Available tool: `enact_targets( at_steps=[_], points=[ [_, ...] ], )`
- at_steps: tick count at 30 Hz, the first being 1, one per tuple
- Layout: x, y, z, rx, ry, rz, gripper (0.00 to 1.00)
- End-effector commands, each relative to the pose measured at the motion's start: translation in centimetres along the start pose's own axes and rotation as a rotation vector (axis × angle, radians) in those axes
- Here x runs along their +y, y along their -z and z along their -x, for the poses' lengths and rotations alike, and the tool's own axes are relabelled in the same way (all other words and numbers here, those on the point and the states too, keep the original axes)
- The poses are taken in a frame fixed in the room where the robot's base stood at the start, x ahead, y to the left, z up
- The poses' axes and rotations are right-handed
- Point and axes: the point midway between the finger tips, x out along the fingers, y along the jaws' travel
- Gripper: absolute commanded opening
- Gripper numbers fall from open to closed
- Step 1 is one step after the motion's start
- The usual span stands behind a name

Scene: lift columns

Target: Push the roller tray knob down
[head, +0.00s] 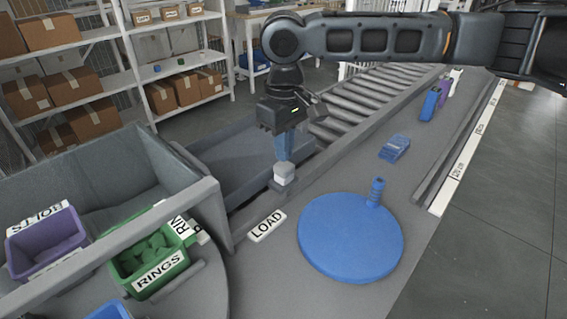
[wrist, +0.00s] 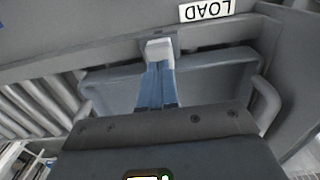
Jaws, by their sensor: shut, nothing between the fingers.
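My gripper (head: 285,160) points down, its blue fingers shut together with nothing between them. A pale grey block (head: 284,174), which looks like the roller tray knob, shows right at the fingertips, beside the LOAD label (head: 267,225). In the wrist view the pale block (wrist: 158,50) is at the end of the blue fingers (wrist: 157,85), in front of a small dark recess. I cannot tell whether the fingertips press on it. The grey tray (head: 225,165) lies behind and to the left of the gripper, next to the rollers (head: 370,100).
A blue disc with an upright peg (head: 350,240) lies on the grey bench at right. Blue pieces (head: 394,148) lie beyond it. A green RINGS bin (head: 150,265) and a purple BOLTS bin (head: 45,245) stand at left. Shelves with boxes (head: 75,85) are behind.

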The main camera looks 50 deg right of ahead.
Motion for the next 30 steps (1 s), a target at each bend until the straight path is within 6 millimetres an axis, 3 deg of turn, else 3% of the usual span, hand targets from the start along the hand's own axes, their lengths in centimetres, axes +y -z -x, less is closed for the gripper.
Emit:
enact_targets(
  at_steps=[30],
  points=[
    [0.0, 0.0, -2.0, 0.0, 0.001, 0.0, 0.0]
  ],
)
